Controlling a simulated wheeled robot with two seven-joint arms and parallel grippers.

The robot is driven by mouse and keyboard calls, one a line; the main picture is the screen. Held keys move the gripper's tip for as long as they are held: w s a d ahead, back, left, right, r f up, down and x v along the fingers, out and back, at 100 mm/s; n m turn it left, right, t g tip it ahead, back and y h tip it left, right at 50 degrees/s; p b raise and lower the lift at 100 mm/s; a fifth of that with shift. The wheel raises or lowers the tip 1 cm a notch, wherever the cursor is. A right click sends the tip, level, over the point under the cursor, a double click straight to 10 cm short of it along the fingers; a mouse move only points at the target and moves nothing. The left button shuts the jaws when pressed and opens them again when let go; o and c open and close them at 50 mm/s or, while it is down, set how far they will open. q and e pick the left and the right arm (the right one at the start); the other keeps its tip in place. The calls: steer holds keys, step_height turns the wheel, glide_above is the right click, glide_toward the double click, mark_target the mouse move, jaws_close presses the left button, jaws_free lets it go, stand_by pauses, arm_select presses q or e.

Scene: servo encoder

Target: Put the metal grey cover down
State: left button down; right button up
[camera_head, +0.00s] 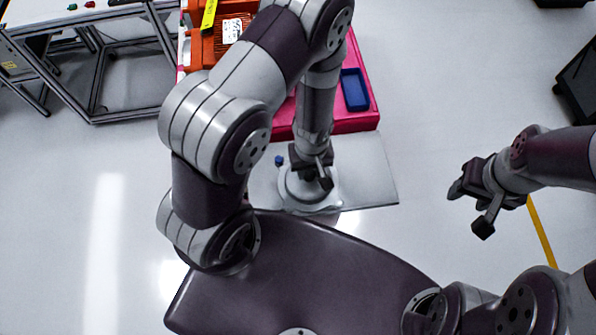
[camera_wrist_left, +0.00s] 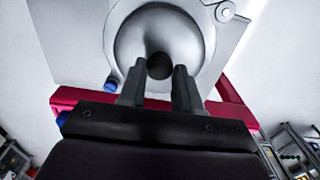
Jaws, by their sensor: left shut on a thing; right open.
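The metal grey cover (camera_head: 300,195) is a round, shiny dome with a dark knob on top. It is over a light grey plate (camera_head: 370,178) in front of the pink table. In the left wrist view the dome (camera_wrist_left: 135,40) and its black knob (camera_wrist_left: 159,67) fill the upper middle. My left gripper (camera_head: 318,180) points down and is shut on the knob; its fingers (camera_wrist_left: 159,75) show on either side of it. I cannot tell whether the cover's rim touches what is below. My right gripper (camera_head: 469,209) is open and empty, away to the right.
A small blue knob (camera_head: 279,160) is beside the cover. Behind, the pink table (camera_head: 355,122) carries a blue tray (camera_head: 354,90) and orange bins (camera_head: 205,48). A metal-framed bench (camera_head: 125,62) stands at the back left.

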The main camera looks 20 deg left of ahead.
mark_target(286, 175)
arm_select(q)
steer(key=a+f, duration=0.1)
steer(key=a, duration=0.1)
steer(key=a+f+p, duration=0.1)
steer(key=a, duration=0.1)
steer(key=a+f, duration=0.1)
steer(key=a, duration=0.1)
steer(key=shift+s+a+f, duration=0.1)
steer(key=shift+s+f, duration=0.05)
steer(key=shift+f, duration=0.05)
step_height(286, 175, down, 4)
steer(key=shift+a+r+p, duration=0.15)
steer(key=shift+r+p, duration=0.05)
steer(key=shift+p, duration=0.5)
steer(key=shift+f, duration=0.45)
steer(key=c, duration=1.2)
jaws_free()
steer(key=shift+f, duration=0.15)
steer(key=o, duration=0.4)
